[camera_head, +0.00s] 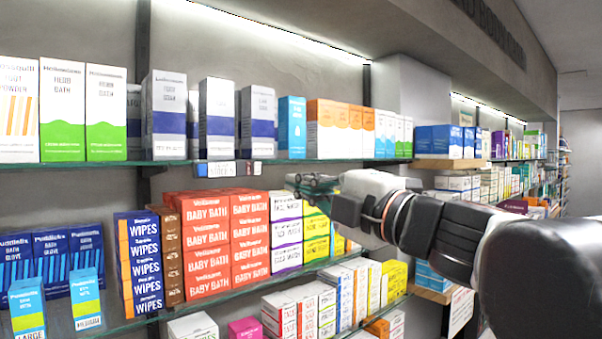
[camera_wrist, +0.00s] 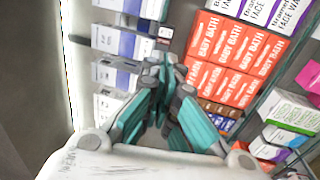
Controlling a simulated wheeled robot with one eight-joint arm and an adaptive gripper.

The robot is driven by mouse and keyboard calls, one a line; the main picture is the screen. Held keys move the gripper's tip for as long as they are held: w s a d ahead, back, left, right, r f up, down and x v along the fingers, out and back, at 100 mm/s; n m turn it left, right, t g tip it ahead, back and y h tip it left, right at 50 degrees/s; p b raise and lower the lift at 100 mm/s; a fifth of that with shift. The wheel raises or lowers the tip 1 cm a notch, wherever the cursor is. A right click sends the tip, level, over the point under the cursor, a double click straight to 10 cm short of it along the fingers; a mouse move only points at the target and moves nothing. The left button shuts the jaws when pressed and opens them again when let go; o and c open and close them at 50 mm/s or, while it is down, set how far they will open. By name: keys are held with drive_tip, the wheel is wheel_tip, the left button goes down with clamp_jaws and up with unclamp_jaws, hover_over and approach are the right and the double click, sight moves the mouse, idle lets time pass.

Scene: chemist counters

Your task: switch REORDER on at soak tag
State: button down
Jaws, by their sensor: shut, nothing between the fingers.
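A small shelf tag (camera_head: 222,169), blue and white with tiny print, hangs on the front edge of the upper glass shelf below white and dark-blue boxes. I cannot read its words. A small white piece with a red mark (camera_head: 257,168) sits at its right end; it also shows in the wrist view (camera_wrist: 165,33), just beyond my fingertips. I cannot tell a switch or its state. My gripper (camera_head: 312,183) is shut and empty, to the right of the tag and slightly lower in the head view. In the wrist view its teal-padded fingers (camera_wrist: 167,80) hide part of the shelf edge.
White and dark-blue boxes (camera_head: 218,115) stand along the upper shelf (camera_head: 110,164). Orange-red baby bath boxes (camera_head: 208,245) are stacked on the shelf below, with purple and yellow boxes beside them. My arm spans the right side of the head view, in front of the shelves.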

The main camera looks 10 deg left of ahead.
sight(250, 162)
drive_tip(key=p+x, duration=0.3)
drive_tip(key=x, duration=1)
drive_tip(key=shift+w+a, duration=0.2)
drive_tip(key=shift+a, duration=0.05)
drive_tip(key=shift+w+a+r, duration=0.2)
drive_tip(key=shift+r, duration=0.1)
